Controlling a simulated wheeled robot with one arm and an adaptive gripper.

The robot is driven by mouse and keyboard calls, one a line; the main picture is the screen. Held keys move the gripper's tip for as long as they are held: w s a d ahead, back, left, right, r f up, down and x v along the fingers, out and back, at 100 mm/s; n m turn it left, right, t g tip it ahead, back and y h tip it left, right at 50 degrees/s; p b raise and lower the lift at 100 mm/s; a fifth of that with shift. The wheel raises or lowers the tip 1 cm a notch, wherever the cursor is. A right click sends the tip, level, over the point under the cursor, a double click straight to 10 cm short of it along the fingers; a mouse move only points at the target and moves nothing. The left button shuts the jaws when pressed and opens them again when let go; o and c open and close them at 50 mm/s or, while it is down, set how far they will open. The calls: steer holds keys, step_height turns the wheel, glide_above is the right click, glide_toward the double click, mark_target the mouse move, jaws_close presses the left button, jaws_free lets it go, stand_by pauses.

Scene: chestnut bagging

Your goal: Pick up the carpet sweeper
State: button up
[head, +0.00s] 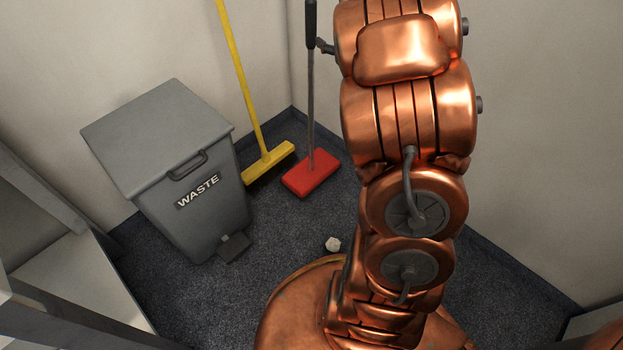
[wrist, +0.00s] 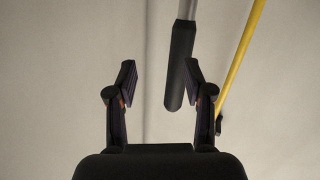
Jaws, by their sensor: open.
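The carpet sweeper has a flat red head (head: 311,174) on the floor near the corner, a thin grey pole and a black handle grip (head: 311,22). It stands upright against the wall. In the wrist view its black grip (wrist: 179,65) hangs down from the pole, closer to the right finger than to the left. My gripper (wrist: 160,78) is open and empty, with the grip appearing between its fingertips or just beyond them; the depth is hard to judge. In the head view a dark finger shows beside the grip, and my arm hides the rest of the gripper.
A yellow broom (head: 268,163) leans on the wall left of the sweeper; its yellow pole (wrist: 240,60) is right of the fingers in the wrist view. A grey waste bin (head: 190,190) stands further left. A small pale lump (head: 333,244) lies on the dark carpet.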

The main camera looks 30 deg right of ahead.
mark_target(313, 56)
step_height(313, 56, down, 6)
steer(key=t+y+b, duration=0.2)
steer(key=y+b, duration=0.1)
steer(key=b, duration=0.1)
steer(key=shift+n, duration=0.4)
steer(key=w+b, duration=0.1)
steer(key=w, duration=0.1)
steer(key=w+a+b, duration=0.1)
steer(key=w, duration=0.1)
steer(key=w+f+b, duration=0.1)
steer(key=w+b, duration=0.1)
steer(key=shift+w+a+f, duration=0.1)
steer(key=shift+w+a, duration=0.15)
steer(key=shift+a, duration=0.15)
steer(key=shift+w, duration=0.5)
steer(key=shift+r, duration=0.2)
jaws_close()
